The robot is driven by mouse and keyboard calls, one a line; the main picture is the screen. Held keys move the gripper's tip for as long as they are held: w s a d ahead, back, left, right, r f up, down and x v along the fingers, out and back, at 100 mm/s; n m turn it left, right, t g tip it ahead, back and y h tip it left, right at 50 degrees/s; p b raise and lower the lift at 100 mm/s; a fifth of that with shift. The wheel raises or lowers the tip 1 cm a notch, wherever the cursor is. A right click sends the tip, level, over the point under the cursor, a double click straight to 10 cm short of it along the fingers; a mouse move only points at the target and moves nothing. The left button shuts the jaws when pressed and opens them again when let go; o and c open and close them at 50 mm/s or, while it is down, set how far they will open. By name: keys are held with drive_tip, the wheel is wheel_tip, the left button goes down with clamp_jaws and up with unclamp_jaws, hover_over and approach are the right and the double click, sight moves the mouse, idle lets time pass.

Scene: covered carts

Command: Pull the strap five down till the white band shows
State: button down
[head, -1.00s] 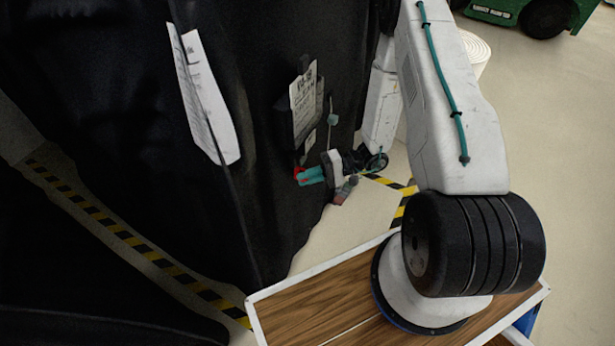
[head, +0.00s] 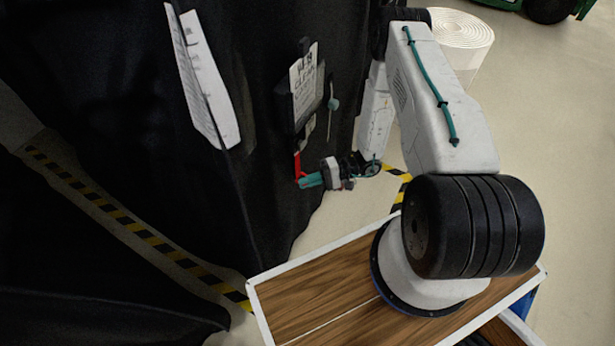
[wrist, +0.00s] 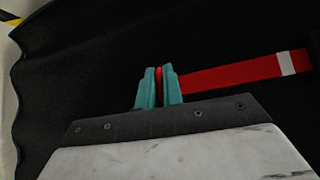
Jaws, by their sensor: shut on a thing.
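My gripper (head: 308,181) is at the black covered cart (head: 262,215), below the box with a printed label (head: 305,88). Its teal fingers are shut on a red strap (head: 297,165), which runs up from them toward the box. In the wrist view my gripper (wrist: 158,88) pinches the strap (wrist: 225,75) between its fingertips. The strap stretches to the right there, with a white band (wrist: 287,63) across it near its far visible end. The strap's number cannot be read.
A white sheet (head: 205,85) hangs on the cover to the left. A teal knob (head: 334,103) sits beside the box. A white roll (head: 460,45) stands behind my arm. Yellow-black floor tape (head: 135,228) runs between the covered carts. Open floor lies to the right.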

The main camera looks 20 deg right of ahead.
drive_tip(key=c, duration=1.5)
unclamp_jaws()
drive_tip(key=shift+d, duration=0.15)
drive_tip(key=d, duration=0.5)
drive_tip(key=s+d+r, duration=0.1)
drive_tip(key=d, duration=0.1)
drive_tip(key=shift+d, duration=0.25)
